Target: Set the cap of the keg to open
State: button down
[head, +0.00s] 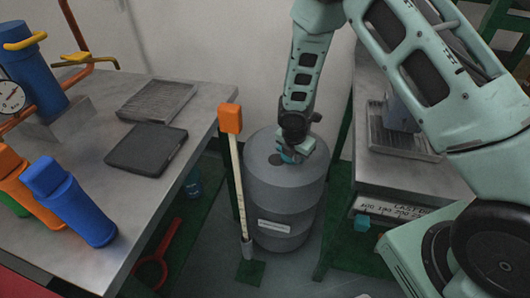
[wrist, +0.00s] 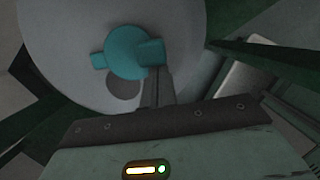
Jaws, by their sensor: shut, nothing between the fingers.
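The keg (head: 283,202) is a grey ribbed drum standing on the floor between two benches, with a white label on its side. Its cap (wrist: 124,52) is teal and round with side tabs, seen from above in the wrist view. The cap sits on the keg's top beside a dark round spot (wrist: 123,84). My gripper (wrist: 158,76) is shut and empty, its fingertips at the cap's right tab. I cannot tell whether they touch it. In the head view my gripper (head: 292,152) hides most of the cap.
A steel bench (head: 105,200) at left holds a dark tray (head: 146,148), a grating and blue and orange cylinders. An orange-topped pole (head: 238,170) stands close to the keg's left. Another bench (head: 400,178) bounds the right side.

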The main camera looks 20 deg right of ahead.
jog(key=shift+d+r+n, duration=0.1)
jog(key=shift+d+n, duration=0.3)
jog(key=shift+w+d+p, duration=0.3)
jog(key=shift+d+p, duration=0.05)
jog(key=shift+d, duration=0.2)
jog(key=shift+w+d+p, duration=0.25)
jog(key=shift+d+p, duration=0.05)
jog(key=shift+d, duration=0.25)
jog(key=shift+w, duration=0.1)
